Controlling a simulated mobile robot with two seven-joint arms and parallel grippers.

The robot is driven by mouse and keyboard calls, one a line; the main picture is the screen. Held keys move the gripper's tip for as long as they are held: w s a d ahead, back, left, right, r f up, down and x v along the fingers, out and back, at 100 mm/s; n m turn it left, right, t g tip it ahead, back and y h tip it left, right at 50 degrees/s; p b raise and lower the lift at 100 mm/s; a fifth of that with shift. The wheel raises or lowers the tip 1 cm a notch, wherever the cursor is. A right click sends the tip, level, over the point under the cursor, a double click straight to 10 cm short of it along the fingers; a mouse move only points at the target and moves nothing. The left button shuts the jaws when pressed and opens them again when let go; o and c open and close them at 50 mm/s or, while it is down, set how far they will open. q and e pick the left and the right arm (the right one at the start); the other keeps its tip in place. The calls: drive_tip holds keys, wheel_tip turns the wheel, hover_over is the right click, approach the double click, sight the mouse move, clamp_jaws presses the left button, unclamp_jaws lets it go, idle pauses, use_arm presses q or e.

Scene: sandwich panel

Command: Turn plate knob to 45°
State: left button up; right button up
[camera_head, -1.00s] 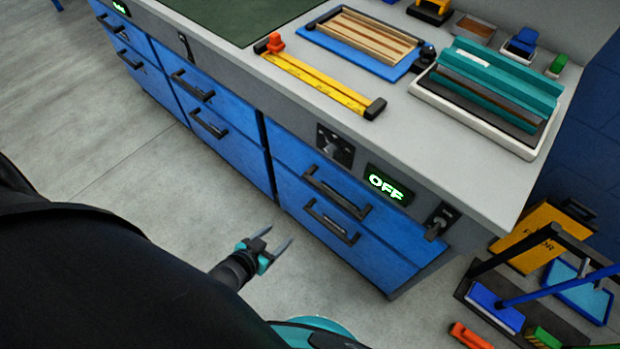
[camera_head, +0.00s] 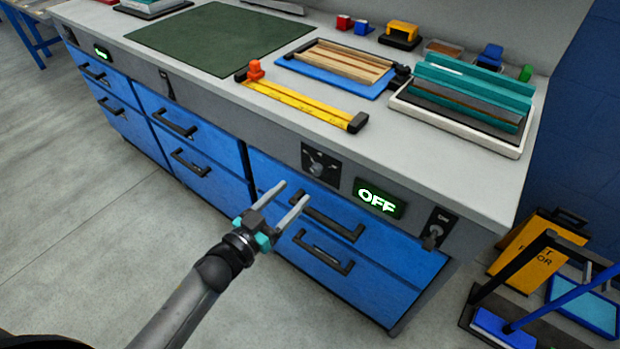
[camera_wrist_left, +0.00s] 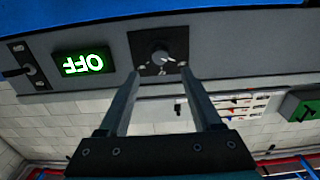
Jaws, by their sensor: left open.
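The knob (camera_head: 317,169) sits on a square black plate (camera_head: 321,162) on the grey front panel of the bench, left of the lit green OFF display (camera_head: 379,197). In the left wrist view the knob (camera_wrist_left: 161,57) shows upside down beyond the fingertips, with a pale pointer mark. Its exact angle is too small to read. My left gripper (camera_head: 292,197) is open and empty, in front of the blue drawers, below and left of the knob in the head view. In the left wrist view its fingers (camera_wrist_left: 158,75) lie either side of the knob's line, apart from it.
A black switch (camera_head: 436,229) is right of the display. Drawer handles (camera_head: 327,217) stick out below the knob. A yellow ruler-like tool (camera_head: 305,103) and a teal device (camera_head: 470,90) lie on the bench top. A yellow floor sign (camera_head: 540,248) stands at right. The floor at left is clear.

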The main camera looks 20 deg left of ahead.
sight(314, 172)
use_arm(q)
drive_tip(key=b+x, duration=0.1)
drive_tip(key=x, duration=0.4)
drive_tip(key=shift+w+d, duration=0.15)
drive_tip(key=shift+w, duration=0.2)
drive_tip(key=shift+b+x, duration=0.35)
drive_tip(key=shift+x, duration=0.65)
use_arm(e)
drive_tip(key=shift+w+a+r, duration=0.25)
drive_tip(key=shift+w+a, duration=0.5)
drive_tip(key=shift+a, duration=0.05)
drive_tip(key=shift+w+a+r, duration=0.25)
drive_tip(key=shift+w+a, duration=0.5)
drive_tip(key=shift+a, duration=0.05)
use_arm(q)
clamp_jaws()
